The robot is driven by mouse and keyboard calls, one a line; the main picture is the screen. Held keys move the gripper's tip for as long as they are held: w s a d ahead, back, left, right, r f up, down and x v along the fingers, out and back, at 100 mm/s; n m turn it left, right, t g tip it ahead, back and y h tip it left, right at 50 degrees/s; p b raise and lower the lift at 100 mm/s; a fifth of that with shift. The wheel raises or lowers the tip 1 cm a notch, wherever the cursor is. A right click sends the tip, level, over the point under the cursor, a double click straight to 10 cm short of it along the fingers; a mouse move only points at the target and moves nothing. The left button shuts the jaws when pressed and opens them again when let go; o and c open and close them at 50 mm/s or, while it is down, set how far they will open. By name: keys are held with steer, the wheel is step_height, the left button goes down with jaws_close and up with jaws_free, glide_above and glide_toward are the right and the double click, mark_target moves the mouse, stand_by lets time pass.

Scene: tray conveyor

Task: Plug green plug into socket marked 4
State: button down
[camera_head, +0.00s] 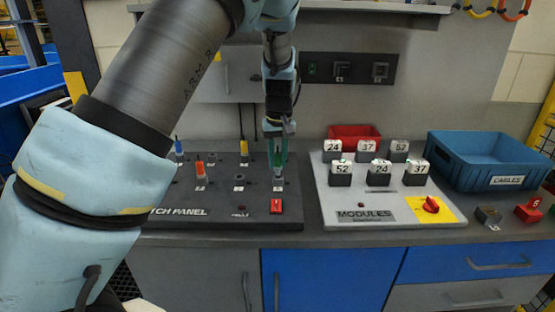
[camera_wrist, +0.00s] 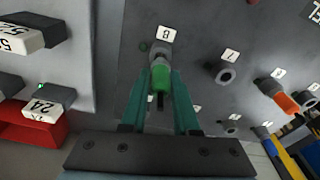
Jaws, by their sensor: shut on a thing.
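My gripper (camera_head: 277,150) is over the right side of the dark patch panel (camera_head: 225,213), pointing down. Its teal fingers are shut on the green plug, which shows between the fingertips (camera_wrist: 161,62) in the wrist view; the green plug (camera_wrist: 161,79) has a dark lower end. The plug is at a grey socket beside a white label (camera_wrist: 166,34) that looks like a 6 or 9. I cannot tell whether the plug is seated in it. Another socket (camera_wrist: 226,74) is empty beside it. I cannot make out which label reads 4.
An orange plug (camera_head: 201,170), a yellow plug (camera_head: 243,148) and a blue plug (camera_head: 179,148) stand on the panel. A red switch (camera_head: 277,206) is at its front. The light modules board (camera_head: 330,208) with numbered blocks is to the right, with a blue cable bin (camera_head: 470,160) beyond.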

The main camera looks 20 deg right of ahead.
mark_target(277, 152)
steer(key=shift+r, duration=0.4)
steer(key=shift+r+p, duration=1.8)
steer(key=shift+r, duration=0.15)
